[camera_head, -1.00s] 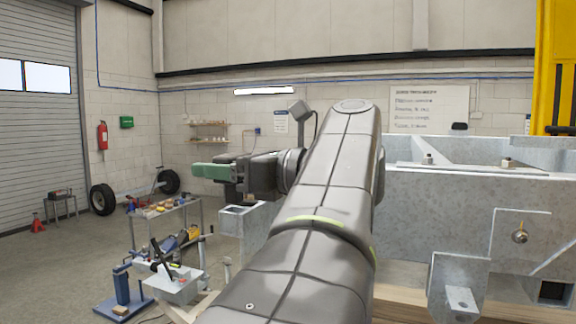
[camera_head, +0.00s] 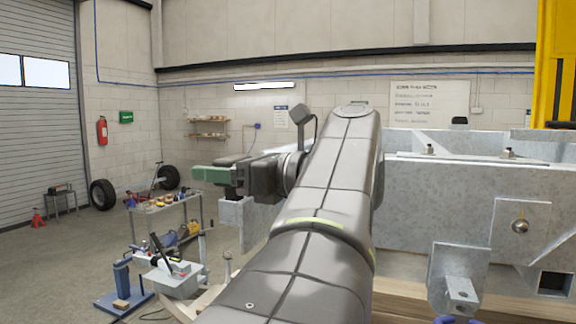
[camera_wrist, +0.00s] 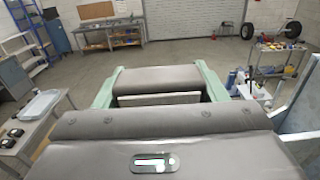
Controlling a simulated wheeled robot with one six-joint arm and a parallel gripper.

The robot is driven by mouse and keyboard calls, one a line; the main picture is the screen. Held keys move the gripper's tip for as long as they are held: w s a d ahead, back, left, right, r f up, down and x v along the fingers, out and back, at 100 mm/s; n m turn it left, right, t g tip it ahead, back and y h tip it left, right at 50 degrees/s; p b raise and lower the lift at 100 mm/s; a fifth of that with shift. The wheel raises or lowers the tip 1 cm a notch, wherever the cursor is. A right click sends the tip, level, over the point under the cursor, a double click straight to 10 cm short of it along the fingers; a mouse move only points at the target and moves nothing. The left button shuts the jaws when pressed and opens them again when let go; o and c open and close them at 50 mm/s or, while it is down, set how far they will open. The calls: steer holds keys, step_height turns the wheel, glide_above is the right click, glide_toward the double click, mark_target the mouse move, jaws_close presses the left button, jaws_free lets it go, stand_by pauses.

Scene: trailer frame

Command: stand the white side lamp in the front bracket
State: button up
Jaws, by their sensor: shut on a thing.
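My gripper (camera_head: 212,173), with green fingers, is at the left of my arm in the head view. The fingers also show in the wrist view (camera_wrist: 157,85), apart, with a dark grey block (camera_wrist: 157,76) between them. I cannot tell whether this block is part of the lamp; no white lamp body shows clearly. A small dark part hangs under the gripper in the head view (camera_head: 232,192). Just below it is a grey metal box-shaped bracket (camera_head: 234,212) at the left end of the trailer frame. I cannot tell whether the dark part touches it.
The galvanised trailer frame (camera_head: 430,200) fills the right side. Another bracket (camera_head: 459,280) hangs low on it. The floor (camera_head: 60,270) further left is open.

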steer(key=shift+f+b, duration=0.5)
steer(key=shift+f, duration=0.7)
steer(key=o, duration=1.2)
steer(key=shift+c, duration=0.2)
steer(key=b+v, duration=0.9)
steer(key=v, duration=0.4)
steer(key=shift+w+b, duration=0.3)
steer(key=shift+b, duration=0.05)
steer(key=shift+d+f+b, duration=0.1)
steer(key=shift+d+b, duration=0.05)
steer(key=shift+b, duration=0.4)
steer(key=b, duration=0.3)
steer(key=shift+s+d, duration=0.25)
steer(key=shift+s, duration=0.15)
